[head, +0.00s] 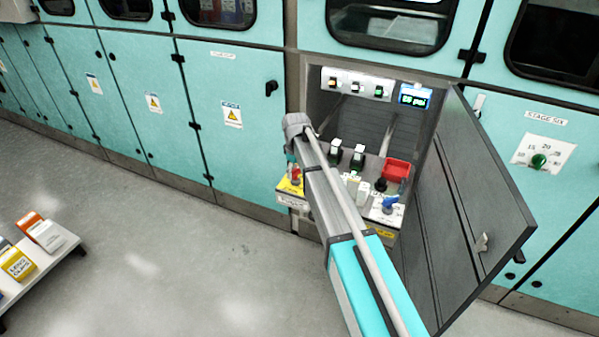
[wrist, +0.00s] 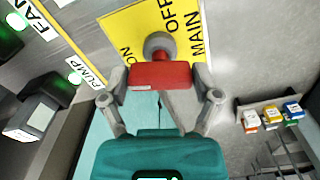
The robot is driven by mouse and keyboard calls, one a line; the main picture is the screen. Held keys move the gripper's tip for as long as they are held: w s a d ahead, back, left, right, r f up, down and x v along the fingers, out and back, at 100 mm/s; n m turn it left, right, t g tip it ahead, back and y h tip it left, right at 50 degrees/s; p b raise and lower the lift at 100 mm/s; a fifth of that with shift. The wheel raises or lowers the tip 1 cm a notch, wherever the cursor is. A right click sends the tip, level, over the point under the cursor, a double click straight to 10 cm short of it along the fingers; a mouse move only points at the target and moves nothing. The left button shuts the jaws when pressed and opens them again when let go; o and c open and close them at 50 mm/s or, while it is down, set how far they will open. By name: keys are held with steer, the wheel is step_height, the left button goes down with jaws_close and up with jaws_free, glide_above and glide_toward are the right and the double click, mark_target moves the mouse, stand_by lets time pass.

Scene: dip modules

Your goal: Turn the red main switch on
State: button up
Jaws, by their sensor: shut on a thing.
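The red main switch (wrist: 160,75) is in the middle of the wrist view, a red handle on a round grey hub. Behind it is a yellow plate (wrist: 128,32) lettered ON, OFF and MAIN. My gripper (wrist: 160,78) has one finger on each side of the red handle and is shut on it. I cannot tell which word the handle points at. In the head view the red switch (head: 296,174) shows small above its yellow plate (head: 288,188), at the left end of the panel, partly hidden by my arm and gripper.
The open cabinet door (head: 470,200) bounds the right side.

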mark_target(295, 170)
steer(key=shift+a+n, duration=0.15)
steer(key=shift+n, duration=1.45)
steer(key=shift+w, duration=0.1)
steer(key=o, duration=0.9)
steer(key=shift+a, duration=0.1)
steer(key=shift+o, duration=0.3)
step_height(295, 170, up, 16)
steer(key=p, duration=1.6)
steer(key=shift+f, duration=0.1)
